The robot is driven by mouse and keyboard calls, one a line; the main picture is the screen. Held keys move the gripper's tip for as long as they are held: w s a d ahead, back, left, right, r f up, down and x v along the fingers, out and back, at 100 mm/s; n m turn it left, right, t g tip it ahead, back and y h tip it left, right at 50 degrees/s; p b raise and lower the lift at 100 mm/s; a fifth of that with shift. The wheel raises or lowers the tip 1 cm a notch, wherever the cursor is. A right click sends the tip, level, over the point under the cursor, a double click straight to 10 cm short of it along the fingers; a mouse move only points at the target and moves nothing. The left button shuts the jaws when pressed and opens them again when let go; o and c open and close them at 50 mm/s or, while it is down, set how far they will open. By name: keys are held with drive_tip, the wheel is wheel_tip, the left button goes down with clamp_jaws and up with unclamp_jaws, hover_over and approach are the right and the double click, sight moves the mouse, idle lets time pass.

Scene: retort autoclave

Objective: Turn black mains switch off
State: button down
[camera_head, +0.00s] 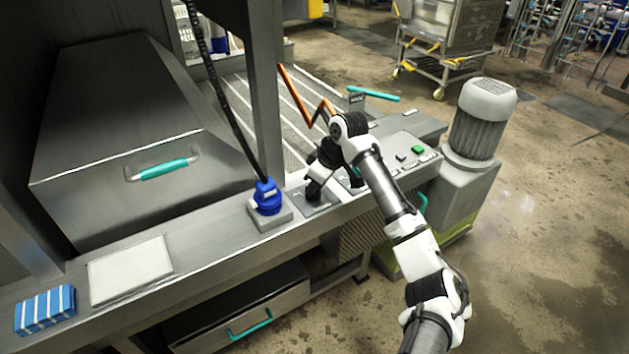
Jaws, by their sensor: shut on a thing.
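My gripper (316,191) is at the middle of the picture, on the counter-top ledge of the steel machine. It points down at a small grey plate (325,206) set in the ledge, between the blue plug and the button panel. The gripper is shut on a black thing at this plate, which I take to be the black mains switch. Black fingers and black switch merge, so the switch's outline and the way it is turned cannot be told. My arm comes in from the lower right and covers part of the ledge.
A blue plug (267,196) with a black cable stands just left of my gripper. A panel with a green button (418,150) lies to the right, beside a grey motor (483,118). A white pad (130,270) and a blue striped cloth (45,310) lie at left.

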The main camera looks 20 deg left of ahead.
drive_tip(key=shift+n+g+p, duration=0.3)
drive_tip(key=shift+n+g, duration=0.4)
drive_tip(key=shift+n, duration=0.9)
drive_tip(key=c, duration=1.4)
unclamp_jaws()
drive_tip(key=shift+w, duration=0.1)
drive_tip(key=shift+c, duration=0.2)
drive_tip(key=shift+r, duration=0.1)
drive_tip(key=b+v, duration=0.2)
drive_tip(key=v, duration=1.1)
drive_tip(key=shift+r, duration=0.35)
